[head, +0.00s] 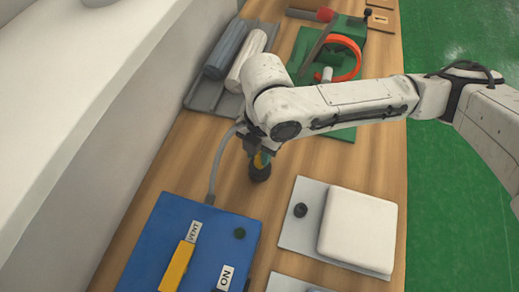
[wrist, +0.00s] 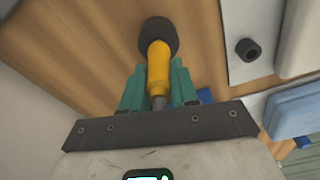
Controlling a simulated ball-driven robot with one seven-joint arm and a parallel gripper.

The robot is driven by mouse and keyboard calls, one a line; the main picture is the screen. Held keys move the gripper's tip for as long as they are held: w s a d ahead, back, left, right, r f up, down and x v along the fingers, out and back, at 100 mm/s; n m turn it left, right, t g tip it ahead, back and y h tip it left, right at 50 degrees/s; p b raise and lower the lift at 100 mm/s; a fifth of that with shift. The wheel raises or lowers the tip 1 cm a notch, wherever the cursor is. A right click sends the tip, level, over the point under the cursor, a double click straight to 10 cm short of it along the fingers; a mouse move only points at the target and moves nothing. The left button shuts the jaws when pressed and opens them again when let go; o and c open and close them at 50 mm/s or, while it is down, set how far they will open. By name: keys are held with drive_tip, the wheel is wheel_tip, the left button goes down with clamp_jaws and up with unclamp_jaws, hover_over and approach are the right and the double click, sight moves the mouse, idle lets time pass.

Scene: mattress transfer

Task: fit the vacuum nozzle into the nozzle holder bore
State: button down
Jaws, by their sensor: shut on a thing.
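The vacuum nozzle has a yellow body (wrist: 158,66) and a wide black end cup (wrist: 157,35). In the wrist view my gripper (wrist: 157,88) has its green fingers shut on the yellow body. In the head view my gripper (head: 259,158) is partly hidden by my arm, and the black cup (head: 260,172) points down over bare wood. I cannot tell whether the cup touches the table. A black round fitting with a dark opening (head: 300,210), perhaps the nozzle holder, stands on a pale plate to the lower right, apart from the nozzle. It also shows in the wrist view (wrist: 248,49).
A grey hose (head: 217,165) runs from my gripper to the blue box (head: 215,262) with a yellow lever (head: 177,266). A white padded block (head: 358,230) lies beside the fitting. Rollers (head: 236,52) and a green fixture with an orange ring (head: 352,58) stand behind.

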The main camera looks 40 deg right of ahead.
drive_tip(key=shift+f+b, duration=0.6)
drive_tip(key=shift+f, duration=0.2)
idle(0.4)
drive_tip(key=c, duration=0.8)
unclamp_jaws()
drive_tip(key=shift+r, duration=0.1)
drive_tip(key=r, duration=0.7)
drive_tip(key=d+r, duration=0.1)
drive_tip(key=r, duration=0.2)
drive_tip(key=shift+w+r, duration=0.2)
drive_tip(key=shift+r, duration=0.05)
